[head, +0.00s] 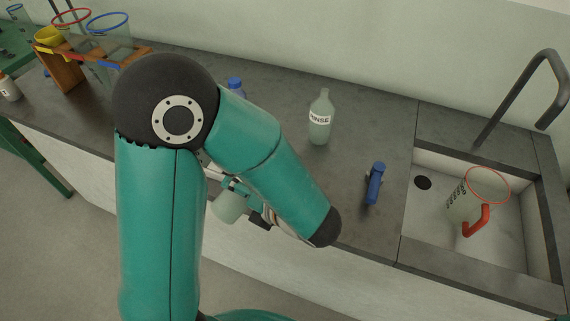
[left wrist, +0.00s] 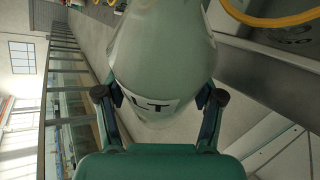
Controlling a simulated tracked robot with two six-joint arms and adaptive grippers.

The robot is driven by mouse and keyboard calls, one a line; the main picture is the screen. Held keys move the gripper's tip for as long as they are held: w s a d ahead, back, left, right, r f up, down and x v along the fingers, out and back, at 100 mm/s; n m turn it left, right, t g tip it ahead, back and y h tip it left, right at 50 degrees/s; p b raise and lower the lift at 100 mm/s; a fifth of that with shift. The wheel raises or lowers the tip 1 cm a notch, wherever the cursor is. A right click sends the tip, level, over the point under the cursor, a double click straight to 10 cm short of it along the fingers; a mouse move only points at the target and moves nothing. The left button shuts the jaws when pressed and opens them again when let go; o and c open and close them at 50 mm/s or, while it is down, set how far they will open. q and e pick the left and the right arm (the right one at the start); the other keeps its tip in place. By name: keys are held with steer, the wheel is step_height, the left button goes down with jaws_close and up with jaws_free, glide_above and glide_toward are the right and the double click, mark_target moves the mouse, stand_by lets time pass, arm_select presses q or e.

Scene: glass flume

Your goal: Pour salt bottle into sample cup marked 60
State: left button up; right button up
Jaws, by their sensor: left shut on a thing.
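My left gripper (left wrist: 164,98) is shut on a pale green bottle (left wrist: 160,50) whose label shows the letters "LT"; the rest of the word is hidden. In the head view the bottle (head: 228,208) is held beside the bench's front edge, partly behind my left arm, and looks tilted. A yellow rim (left wrist: 272,14) of a vessel shows at the top right of the left wrist view, close to the bottle. I cannot read a mark 60 on any cup. Whether salt is leaving the bottle is not visible. My right gripper is not in view.
A bottle labelled RINSE (head: 320,118) stands on the bench (head: 385,120). A blue-handled object (head: 375,183) is near the sink. A red-rimmed jug (head: 470,200) is in the sink (head: 515,245). A wooden rack (head: 65,75) with coloured-rim vessels is at the far left. A blue cap (head: 236,84) shows behind my arm.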

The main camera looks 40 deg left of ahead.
arm_select(q)
steer(key=shift+s+r+m+g+p, duration=0.1)
steer(key=shift+r+m+g+p, duration=0.2)
steer(key=shift+p, duration=0.05)
stand_by(0.6)
steer(key=shift+s+a+m+g+y, duration=0.1)
steer(key=shift+s+m+g+y, duration=0.15)
steer(key=shift+m+g, duration=0.2)
stand_by(1.4)
steer(key=shift+w+r+m+g+y+p, duration=0.2)
steer(key=shift+r+p, duration=0.35)
steer(key=shift+p, duration=0.5)
steer(key=shift+w+r+m+g+y+p, duration=0.1)
steer(key=shift+r+m+p, duration=0.15)
steer(key=shift+r+p, duration=0.55)
stand_by(0.8)
